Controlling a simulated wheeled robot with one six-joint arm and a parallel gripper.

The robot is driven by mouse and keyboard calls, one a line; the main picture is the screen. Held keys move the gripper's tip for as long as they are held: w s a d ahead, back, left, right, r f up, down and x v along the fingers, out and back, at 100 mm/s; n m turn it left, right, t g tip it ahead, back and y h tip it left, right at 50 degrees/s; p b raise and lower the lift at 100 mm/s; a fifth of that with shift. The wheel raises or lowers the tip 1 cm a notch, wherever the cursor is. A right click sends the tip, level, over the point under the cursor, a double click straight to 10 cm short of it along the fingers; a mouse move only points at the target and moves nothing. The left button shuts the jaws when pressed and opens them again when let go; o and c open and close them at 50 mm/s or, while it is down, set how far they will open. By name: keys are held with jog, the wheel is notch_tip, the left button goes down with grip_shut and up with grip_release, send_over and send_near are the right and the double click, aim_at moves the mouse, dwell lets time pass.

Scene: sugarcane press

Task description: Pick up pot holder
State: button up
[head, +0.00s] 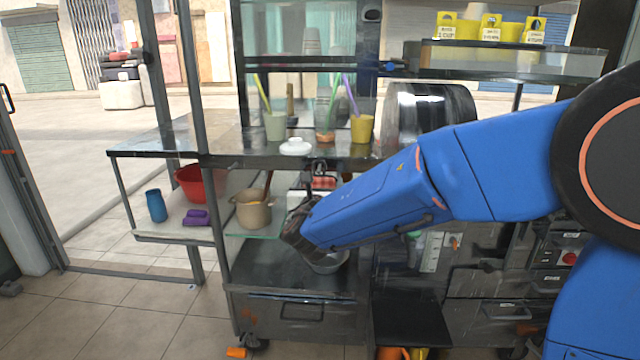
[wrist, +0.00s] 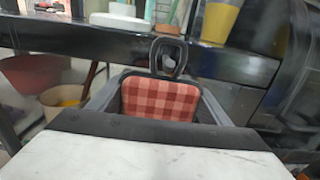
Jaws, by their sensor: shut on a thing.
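The pot holder (wrist: 158,98) is a red checkered square with a dark edge and a dark loop at its top. In the wrist view it stands upright between the fingers of my gripper (wrist: 155,88), which is shut on it. The loop reaches up in front of the dark shelf edge, at a small light hook; I cannot tell whether it still hangs there. In the head view the pot holder (head: 323,182) shows just under the shelf edge, above the end of my arm. My gripper (head: 305,222) is partly hidden there by my blue arm.
The shelf (head: 235,145) above holds cups with straws and a white lidded dish (head: 295,146). A beige pot (head: 253,212) stands to the left on a glass shelf. A red bowl (head: 190,182), blue cup (head: 156,205) and purple item (head: 196,217) are further left. A metal bowl (head: 330,264) is below.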

jog(key=s, duration=1.6)
jog(key=shift+s+a, duration=0.25)
jog(key=shift+a, duration=0.05)
